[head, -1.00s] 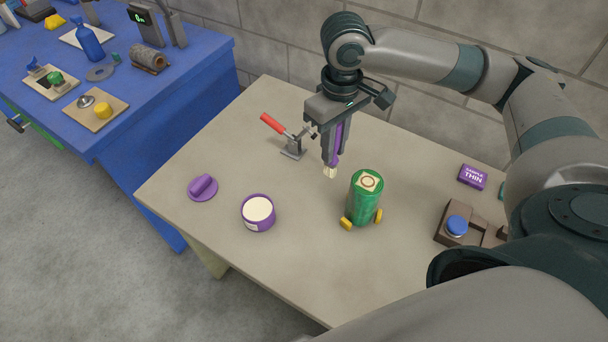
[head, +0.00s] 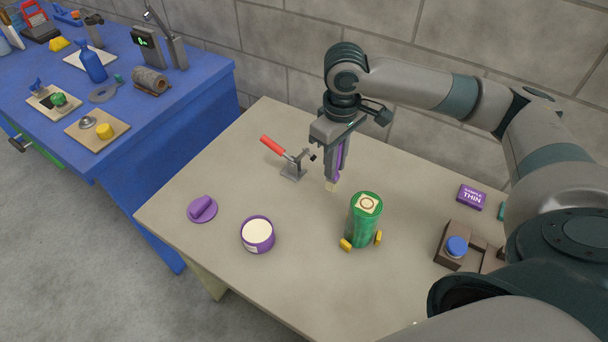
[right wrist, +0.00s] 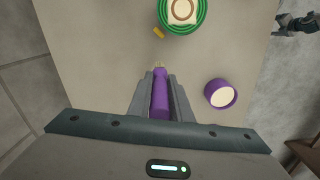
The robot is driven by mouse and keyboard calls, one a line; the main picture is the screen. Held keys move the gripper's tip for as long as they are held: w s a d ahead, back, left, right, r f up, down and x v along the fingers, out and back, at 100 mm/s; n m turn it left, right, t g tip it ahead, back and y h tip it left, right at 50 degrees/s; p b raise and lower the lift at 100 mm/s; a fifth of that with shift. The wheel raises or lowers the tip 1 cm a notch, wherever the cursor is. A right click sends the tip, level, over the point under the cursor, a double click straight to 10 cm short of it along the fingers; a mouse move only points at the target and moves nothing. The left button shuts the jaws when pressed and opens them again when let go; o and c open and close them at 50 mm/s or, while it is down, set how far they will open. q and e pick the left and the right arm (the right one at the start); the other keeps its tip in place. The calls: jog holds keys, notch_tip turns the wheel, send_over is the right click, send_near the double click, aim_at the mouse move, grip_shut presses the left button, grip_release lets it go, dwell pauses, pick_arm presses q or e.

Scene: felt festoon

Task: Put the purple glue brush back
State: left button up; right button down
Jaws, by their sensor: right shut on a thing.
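The purple glue brush (head: 340,158) is held upright in my right gripper (head: 336,174), bristles down. The gripper is shut on its handle, behind the green cylinder, above the table. In the right wrist view the brush (right wrist: 160,95) lies between the two fingers (right wrist: 160,88), its pale tip pointing toward the green cylinder. An open purple pot (head: 257,235) with a cream-coloured filling stands on the table, left of the green cylinder; it also shows in the right wrist view (right wrist: 221,94). A purple lid with a raised grip (head: 202,208) lies left of the pot. My left gripper is not in view.
The green cylinder (head: 363,222) stands between yellow stops. A red-handled clamp (head: 287,158) is left of my gripper. A brown block with a blue knob (head: 455,250) and a purple "SAMPLE THIN" box (head: 471,197) are right. A blue bench (head: 140,125) stands left. The table's front is clear.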

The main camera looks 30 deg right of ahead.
jog(key=w+a+f+p, duration=0.1)
jog(key=w+a+f, duration=0.3)
jog(key=w+f, duration=0.1)
jog(key=shift+w+a+p, duration=0.15)
jog(key=shift+w+p, duration=0.15)
jog(key=shift+w, duration=0.6)
jog(key=shift+f+p, duration=0.65)
jog(key=shift+f, duration=1.3)
jog(key=c, duration=1.6)
grip_release()
jog(key=shift+f, duration=0.1)
